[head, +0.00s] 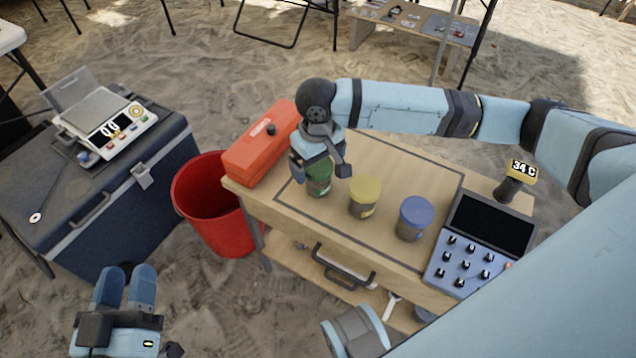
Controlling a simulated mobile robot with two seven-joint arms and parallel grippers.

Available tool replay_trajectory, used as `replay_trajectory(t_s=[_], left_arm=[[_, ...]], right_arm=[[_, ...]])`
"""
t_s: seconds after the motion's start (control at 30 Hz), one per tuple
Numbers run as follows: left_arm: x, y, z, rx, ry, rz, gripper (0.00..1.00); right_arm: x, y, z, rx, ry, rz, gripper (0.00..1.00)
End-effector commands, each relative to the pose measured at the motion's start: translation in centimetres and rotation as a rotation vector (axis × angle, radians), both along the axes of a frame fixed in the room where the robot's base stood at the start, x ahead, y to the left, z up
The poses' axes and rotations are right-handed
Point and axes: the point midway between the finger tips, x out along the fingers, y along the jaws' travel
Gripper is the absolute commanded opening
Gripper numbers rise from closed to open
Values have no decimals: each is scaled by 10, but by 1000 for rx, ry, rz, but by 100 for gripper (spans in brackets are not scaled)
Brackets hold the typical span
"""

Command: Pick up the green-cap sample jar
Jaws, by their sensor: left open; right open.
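The green-cap sample jar (319,187) stands upright on the wooden table (410,166), the leftmost of three jars. My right gripper (320,171) reaches down over it from above. Its fingers are open, one on each side of the jar, and they hide part of the green cap. I cannot tell whether they touch it. A yellow-cap jar (364,198) and a blue-cap jar (414,219) stand to the right. My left gripper (126,272) is open and empty at the lower left, away from the table.
A red toolbox (262,148) lies left of the green-cap jar. A control panel (468,268) and a 34 C display (522,172) are on the right. A red bucket (215,225) and a dark cooler (75,222) with a scale (105,124) stand left.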

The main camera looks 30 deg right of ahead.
Motion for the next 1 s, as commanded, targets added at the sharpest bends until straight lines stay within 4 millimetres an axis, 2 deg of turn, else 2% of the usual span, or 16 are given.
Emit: replay_trajectory(t_s=[0.03, 0.1, 0.4, 0.47, 0.6, 0.67, 1.0], left_arm=[[-1, -2, 2, -17, -27, -7, 43], [-2, -3, 10, -35, -54, -13, 43], [-3, -5, 16, -50, -73, -19, 43], [-3, -5, 16, -50, -73, -19, 43], [-3, -5, 16, -50, -72, -19, 43], [-3, -5, 16, -49, -73, -19, 43], [-3, -5, 16, -48, -72, -19, 43]], right_arm=[[0, 0, -11, 0, 0, 0, 95], [0, 0, -17, 0, -1, 1, 95], [0, 0, -20, 0, -1, 1, 95], [0, 0, -20, 0, -1, 1, 84], [0, 0, -20, 0, -1, 1, 51], [0, 0, -20, 0, -1, 1, 39], [0, 0, -19, 0, -1, 1, 38]])
